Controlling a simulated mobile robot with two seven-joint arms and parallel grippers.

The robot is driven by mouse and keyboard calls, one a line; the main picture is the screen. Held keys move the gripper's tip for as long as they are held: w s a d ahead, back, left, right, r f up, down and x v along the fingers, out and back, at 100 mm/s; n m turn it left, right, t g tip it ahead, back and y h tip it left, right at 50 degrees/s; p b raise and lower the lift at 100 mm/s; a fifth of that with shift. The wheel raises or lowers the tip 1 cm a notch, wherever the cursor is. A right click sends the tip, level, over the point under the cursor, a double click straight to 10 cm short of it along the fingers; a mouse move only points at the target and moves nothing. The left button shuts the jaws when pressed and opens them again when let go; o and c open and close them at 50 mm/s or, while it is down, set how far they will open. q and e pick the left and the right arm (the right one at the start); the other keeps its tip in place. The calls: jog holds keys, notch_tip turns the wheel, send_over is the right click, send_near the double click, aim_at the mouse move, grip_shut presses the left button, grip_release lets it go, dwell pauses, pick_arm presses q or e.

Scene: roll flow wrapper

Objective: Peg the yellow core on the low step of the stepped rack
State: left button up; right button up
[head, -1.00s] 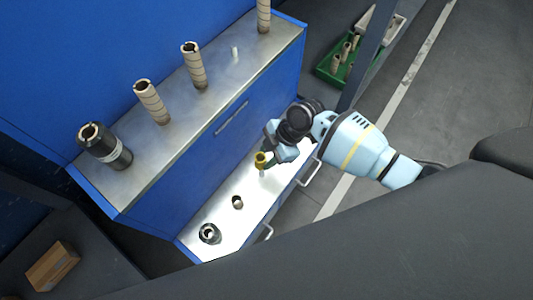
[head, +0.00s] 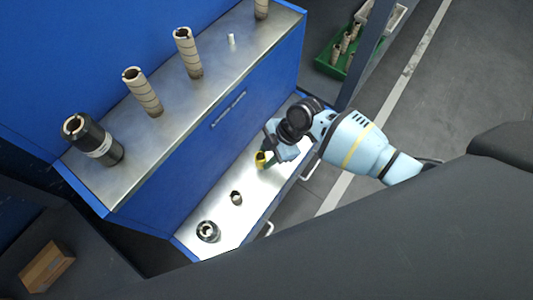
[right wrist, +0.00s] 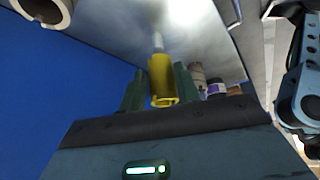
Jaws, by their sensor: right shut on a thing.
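The yellow core (head: 260,160) is a short, hollow tube over the low step (head: 228,216) of the stepped rack. My right gripper (head: 265,157) is shut on it. In the right wrist view, the yellow core (right wrist: 161,85) stands between the two dark green fingers (right wrist: 159,88), its open end towards the camera. A pale peg (right wrist: 156,42) shows just beyond its far end, in line with it. I cannot tell whether the core is around the peg. My left gripper is not in view.
A black core (head: 208,231) and a small tan core (head: 236,198) stand on the low step. The high step (head: 128,172) carries a large black core (head: 92,139), several tan cores (head: 142,91) and a bare peg (head: 231,39). A green crate (head: 327,68) stands beyond.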

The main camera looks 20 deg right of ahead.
jog(key=shift+f+b, duration=0.4)
jog(key=shift+f, duration=0.2)
dwell(0.8)
jog(key=shift+f, duration=0.3)
jog(key=shift+f+b, duration=0.35)
jog(key=shift+b, duration=0.1)
